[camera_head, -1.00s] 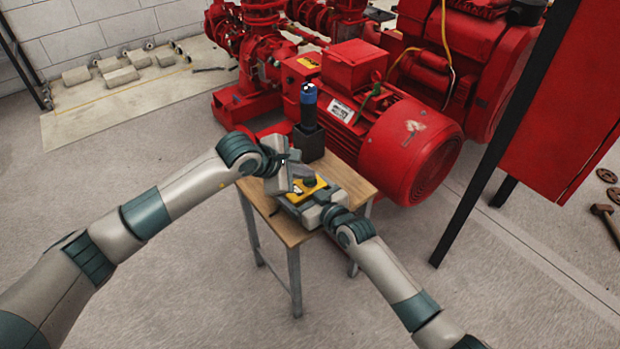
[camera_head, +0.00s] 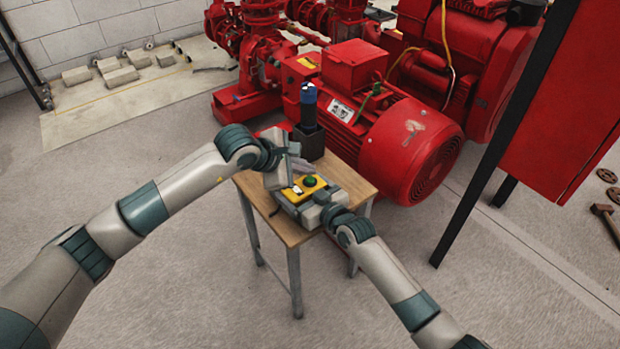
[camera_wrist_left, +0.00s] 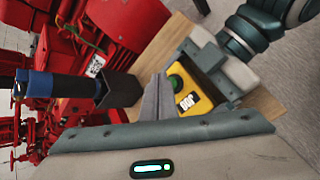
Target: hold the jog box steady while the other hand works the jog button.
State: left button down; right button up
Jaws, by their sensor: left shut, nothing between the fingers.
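The jog box (camera_head: 298,192) is yellow with a green button (camera_head: 310,181) and stands on a small wooden table (camera_head: 352,184). The left wrist view shows its yellow face (camera_wrist_left: 203,98), a "JOG" label and the green button (camera_wrist_left: 174,82). My left gripper (camera_head: 301,165) is shut and empty, just above and beside the box on its far side. Its fingers (camera_wrist_left: 158,100) show left of the button in the wrist view, apparently clear of it. My right gripper (camera_head: 306,198) comes from the front right, its grey fingers flanking the box and seemingly closed on it.
A black holder (camera_head: 308,143) with an upright blue and black cylinder (camera_head: 309,106) stands at the table's back, close to my left gripper. A red motor (camera_head: 400,145) sits behind the table. A red panel on black posts (camera_head: 500,140) stands at right.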

pick_arm(q)
jog(key=shift+r, duration=0.15)
jog(key=shift+r, duration=2.5)
pick_arm(e)
jog(key=o, duration=1.2)
jog(key=shift+c, duration=0.2)
jog(key=v, duration=1.2)
pick_arm(q)
jog(key=shift+f, duration=0.1)
